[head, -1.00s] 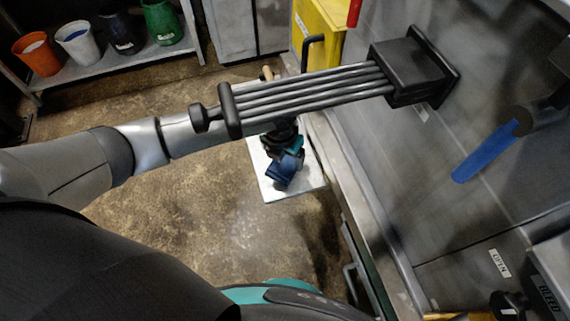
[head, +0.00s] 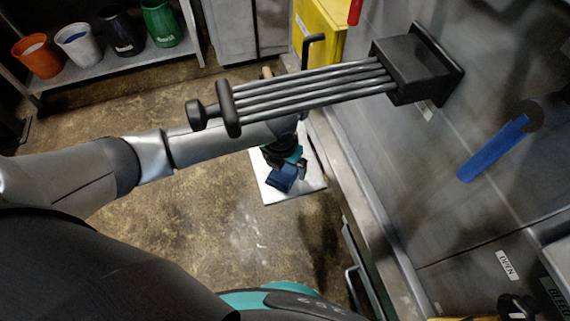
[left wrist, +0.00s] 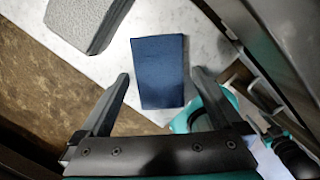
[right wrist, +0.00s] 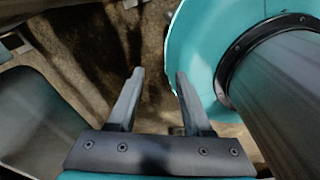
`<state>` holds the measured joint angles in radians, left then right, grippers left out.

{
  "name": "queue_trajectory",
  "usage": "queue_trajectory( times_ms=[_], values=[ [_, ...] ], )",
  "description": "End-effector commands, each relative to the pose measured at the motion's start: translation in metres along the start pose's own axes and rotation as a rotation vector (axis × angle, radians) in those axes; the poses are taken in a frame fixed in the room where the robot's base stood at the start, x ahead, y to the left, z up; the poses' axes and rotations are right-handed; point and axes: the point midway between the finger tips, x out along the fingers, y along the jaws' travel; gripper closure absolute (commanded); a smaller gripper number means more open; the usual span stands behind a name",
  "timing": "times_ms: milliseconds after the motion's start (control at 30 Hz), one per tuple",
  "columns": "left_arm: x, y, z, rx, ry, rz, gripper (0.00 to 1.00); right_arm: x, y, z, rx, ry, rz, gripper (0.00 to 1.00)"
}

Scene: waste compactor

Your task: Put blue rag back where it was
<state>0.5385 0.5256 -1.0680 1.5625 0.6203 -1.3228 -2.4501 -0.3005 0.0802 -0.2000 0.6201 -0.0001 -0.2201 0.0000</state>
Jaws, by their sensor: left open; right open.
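The blue rag (head: 281,179) lies flat on a small pale tabletop (head: 312,187) below my left forearm in the head view. In the left wrist view the rag (left wrist: 158,70) is a dark blue rectangle on the pale speckled surface (left wrist: 120,65). My left gripper (left wrist: 160,77) is open, with its fingers apart on either side of the rag's near part as seen from the wrist. Its height above the rag is hard to tell. In the head view this gripper is partly hidden by my arm. My right gripper (right wrist: 160,74) is open and empty above the floor.
A grey block (left wrist: 85,18) lies left of the rag. A black box with long rods (head: 410,70) juts from the metal wall across my left arm. A blue-handled lever (head: 492,150) is at right. Several buckets (head: 75,45) stand on a shelf. Brown floor (head: 200,215) is open.

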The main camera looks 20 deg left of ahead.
Motion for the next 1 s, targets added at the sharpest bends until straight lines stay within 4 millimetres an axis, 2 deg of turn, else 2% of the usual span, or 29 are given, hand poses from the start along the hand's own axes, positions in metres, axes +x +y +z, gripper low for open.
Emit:
queue_trajectory(
  times_ms=[133,400,500,667,1000],
  values=[
    [-0.015,0.001,0.002,0.000,-0.003,0.000,0.00,-0.006,0.000,-0.001,0.001,0.000,0.000,0.50],
    [-0.061,0.001,0.002,0.001,-0.003,0.000,0.00,-0.023,0.000,-0.003,0.001,0.001,0.000,0.50],
    [-0.071,0.001,0.001,-0.001,-0.001,0.000,0.00,-0.026,0.000,-0.003,0.001,0.001,0.000,0.50],
    [-0.078,0.000,0.001,0.000,0.001,0.000,0.00,-0.027,0.000,-0.003,0.001,0.001,0.000,0.50],
    [-0.073,0.000,0.001,-0.038,-0.003,-0.007,0.00,-0.026,0.000,-0.004,0.001,0.003,0.000,0.50]
  ],
)
